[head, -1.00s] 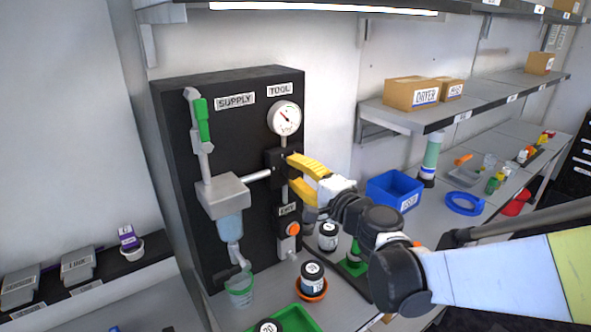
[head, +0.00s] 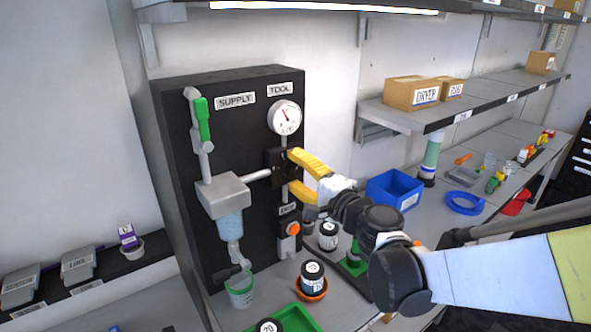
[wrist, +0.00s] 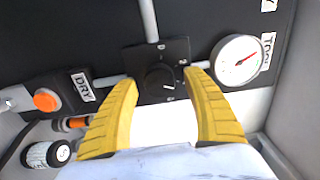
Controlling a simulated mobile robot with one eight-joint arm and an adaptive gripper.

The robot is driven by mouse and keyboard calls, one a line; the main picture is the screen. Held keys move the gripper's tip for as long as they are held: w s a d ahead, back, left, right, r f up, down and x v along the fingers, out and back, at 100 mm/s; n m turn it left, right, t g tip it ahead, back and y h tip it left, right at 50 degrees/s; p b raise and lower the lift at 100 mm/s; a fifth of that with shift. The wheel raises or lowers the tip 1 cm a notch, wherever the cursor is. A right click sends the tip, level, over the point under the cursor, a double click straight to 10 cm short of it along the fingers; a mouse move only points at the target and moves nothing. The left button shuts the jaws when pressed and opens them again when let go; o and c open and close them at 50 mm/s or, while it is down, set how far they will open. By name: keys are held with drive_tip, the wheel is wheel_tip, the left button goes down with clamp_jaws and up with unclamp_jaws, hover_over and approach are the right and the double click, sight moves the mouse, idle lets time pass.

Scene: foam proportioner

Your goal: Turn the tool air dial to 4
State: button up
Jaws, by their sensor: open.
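The tool air dial is a black round knob (wrist: 159,77) on a square black plate, seen in the wrist view; its markings are too small to read surely. In the head view the dial's block (head: 280,164) sits below the white TOOL gauge (head: 285,117), and the yellow fingers partly hide it. The gauge also shows in the wrist view (wrist: 238,61), with a red needle. My gripper (head: 291,172) has yellow fingers spread apart in front of the dial. In the wrist view my gripper (wrist: 162,82) is open and empty, one finger either side of the knob and apart from it.
An orange button (head: 293,229) is below the dial. A green-handled supply valve (head: 201,118) and filter bowl (head: 229,224) are to the left. Jars (head: 312,273) and a green tray (head: 297,319) stand on the bench below. A blue bin (head: 394,189) is to the right.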

drive_tip(key=v, duration=1.2)
